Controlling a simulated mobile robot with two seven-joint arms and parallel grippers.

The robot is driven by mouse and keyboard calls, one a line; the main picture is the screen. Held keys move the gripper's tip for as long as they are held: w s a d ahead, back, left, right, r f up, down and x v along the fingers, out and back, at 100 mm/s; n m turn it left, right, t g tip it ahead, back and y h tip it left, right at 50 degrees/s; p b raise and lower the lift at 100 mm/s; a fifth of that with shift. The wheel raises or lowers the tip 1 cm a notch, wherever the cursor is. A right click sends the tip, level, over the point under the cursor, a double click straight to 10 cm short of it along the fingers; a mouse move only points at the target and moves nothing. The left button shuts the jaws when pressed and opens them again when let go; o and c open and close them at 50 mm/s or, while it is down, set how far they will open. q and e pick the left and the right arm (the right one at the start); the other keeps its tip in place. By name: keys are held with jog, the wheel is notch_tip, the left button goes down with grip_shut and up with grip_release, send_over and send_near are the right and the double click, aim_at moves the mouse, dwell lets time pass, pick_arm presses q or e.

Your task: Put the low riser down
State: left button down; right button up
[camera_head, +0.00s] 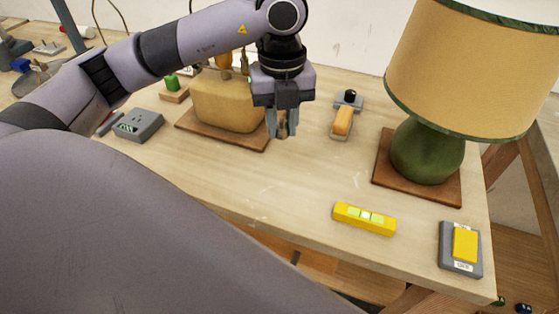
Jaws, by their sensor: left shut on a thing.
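My left gripper (283,128) hangs down over the middle of the table, in front of the right end of a tan rounded block on a brown board. Its fingers point down and are shut on a small brown piece, the low riser (282,118). The fingers hide most of the riser, so its shape is hard to make out. I cannot tell whether its underside touches the table. My right gripper is not in view.
The wooden table (270,185) is clear in its middle. Around it are an orange-topped device (342,122), a green lamp with a tan shade (455,75), a yellow level (364,218), a yellow-and-grey box (464,246), a grey meter (138,125) and the tan block (222,105).

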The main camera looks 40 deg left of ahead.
pick_arm(q)
send_over(282, 173)
notch_tip(282, 173, down, 6)
jog(key=shift+r, duration=0.1)
notch_tip(282, 173, down, 5)
jog(key=shift+r, duration=0.2)
jog(key=shift+f+b, duration=0.2)
jog(key=shift+b, duration=0.15)
jog(key=c, duration=0.9)
grip_release()
jog(key=shift+r, duration=0.1)
